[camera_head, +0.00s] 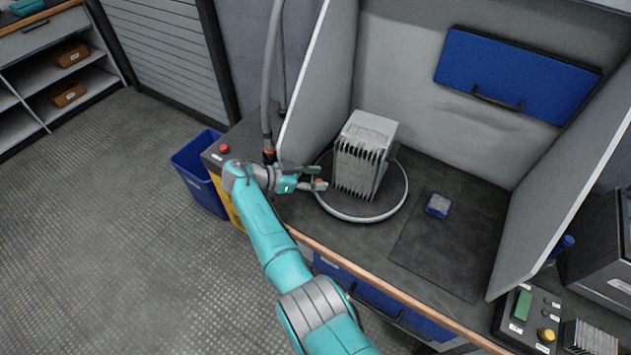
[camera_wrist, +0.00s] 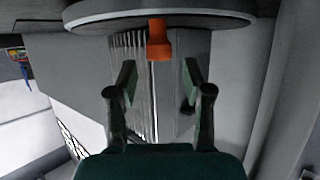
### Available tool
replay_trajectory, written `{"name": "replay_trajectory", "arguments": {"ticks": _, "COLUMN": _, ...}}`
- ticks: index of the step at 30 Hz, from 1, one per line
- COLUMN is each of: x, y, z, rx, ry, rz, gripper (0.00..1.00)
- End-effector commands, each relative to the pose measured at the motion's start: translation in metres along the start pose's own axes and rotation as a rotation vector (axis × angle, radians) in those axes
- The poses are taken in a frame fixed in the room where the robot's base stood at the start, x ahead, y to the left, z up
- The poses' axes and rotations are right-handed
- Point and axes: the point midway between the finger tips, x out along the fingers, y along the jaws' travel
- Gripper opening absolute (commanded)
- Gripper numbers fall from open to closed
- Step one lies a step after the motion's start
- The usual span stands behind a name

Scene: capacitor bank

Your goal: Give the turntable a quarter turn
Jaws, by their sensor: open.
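The round turntable (camera_head: 366,217) sits on the dark bench top and also shows upside down along the top of the wrist view (camera_wrist: 130,12). A grey finned block (camera_head: 362,160) stands on it; its fins show in the wrist view (camera_wrist: 135,50). An orange tab (camera_wrist: 159,42) sticks out at the turntable's rim. My gripper (camera_head: 318,178) is at the left side of the turntable. In the wrist view, my gripper (camera_wrist: 160,68) is open, with the tab centred between and slightly beyond the fingertips. I cannot tell whether a finger touches it.
Grey panels (camera_head: 318,95) wall in the bench at left, back and right. A small blue-and-grey block (camera_head: 438,205) lies on a dark mat (camera_head: 450,250) right of the turntable. A control box (camera_head: 527,318) stands at front right. A blue bin (camera_head: 200,172) stands left.

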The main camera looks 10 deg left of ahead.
Motion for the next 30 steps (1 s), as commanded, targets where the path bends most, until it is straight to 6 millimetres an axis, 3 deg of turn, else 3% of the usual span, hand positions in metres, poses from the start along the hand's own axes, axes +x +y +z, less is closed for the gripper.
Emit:
{"name": "replay_trajectory", "arguments": {"ticks": 13, "x": -0.026, "y": 0.001, "z": -0.065, "rx": 0.001, "ry": -0.001, "rz": 0.001, "gripper": 0.51}}
{"name": "replay_trajectory", "arguments": {"ticks": 26, "x": -0.03, "y": 0.001, "z": -0.075, "rx": -0.002, "ry": -0.001, "rz": 0.002, "gripper": 0.51}}
{"name": "replay_trajectory", "arguments": {"ticks": 30, "x": -0.03, "y": 0.001, "z": -0.074, "rx": -0.003, "ry": -0.001, "rz": 0.002, "gripper": 0.18}}
